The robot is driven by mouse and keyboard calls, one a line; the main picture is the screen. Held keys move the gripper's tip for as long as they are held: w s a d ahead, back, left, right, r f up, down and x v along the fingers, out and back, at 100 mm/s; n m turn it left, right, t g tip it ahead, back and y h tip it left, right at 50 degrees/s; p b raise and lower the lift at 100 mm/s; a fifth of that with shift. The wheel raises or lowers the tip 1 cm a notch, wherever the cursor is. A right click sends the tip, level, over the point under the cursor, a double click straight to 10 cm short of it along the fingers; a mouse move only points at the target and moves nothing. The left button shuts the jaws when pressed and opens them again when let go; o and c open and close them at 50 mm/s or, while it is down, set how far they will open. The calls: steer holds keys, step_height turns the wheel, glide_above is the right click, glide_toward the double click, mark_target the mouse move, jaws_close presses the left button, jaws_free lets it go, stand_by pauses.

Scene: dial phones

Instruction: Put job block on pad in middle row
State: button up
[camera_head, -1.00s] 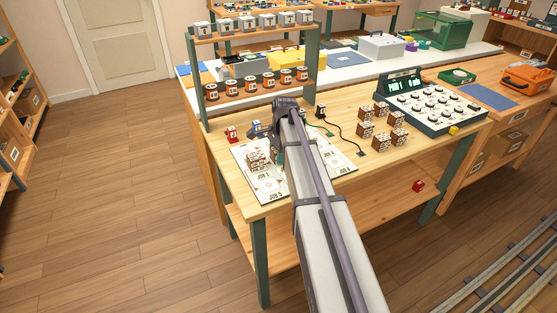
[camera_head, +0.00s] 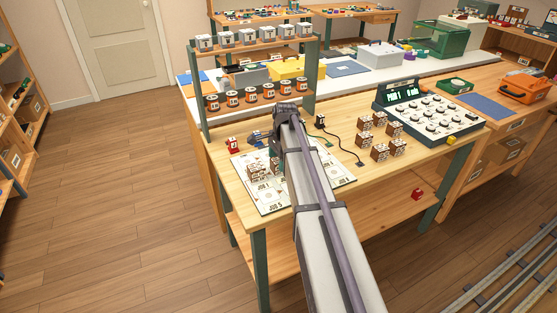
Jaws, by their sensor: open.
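A white job mat (camera_head: 277,206) with printed pads lies on the front left of the wooden table. Several similar brown-and-white job blocks (camera_head: 380,152) stand in a cluster on the table to the right. My gripper (camera_head: 262,141) is at the far end of my arm, over the back of the mat. It is open; my arm hides its fingertips partly and covers the middle of the mat. I cannot tell whether a block is between its fingers.
A rack (camera_head: 258,97) with orange-and-white spools and grey boxes stands behind the mat. A dial console (camera_head: 430,112) stands at the back right. A small red item (camera_head: 233,146) is left of my gripper. A black plug (camera_head: 320,121) with a cable lies between mat and blocks.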

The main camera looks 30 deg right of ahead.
step_height(320, 180, up, 10)
steer(key=d+p, duration=0.1)
steer(key=p, duration=0.8)
steer(key=s+a+n+h, duration=0.1)
steer(key=s+a+n, duration=1.7)
steer(key=s+a, duration=0.2)
steer(key=shift+s+a+b, duration=0.25)
steer(key=shift+s+b, duration=0.05)
steer(key=shift+s, duration=0.75)
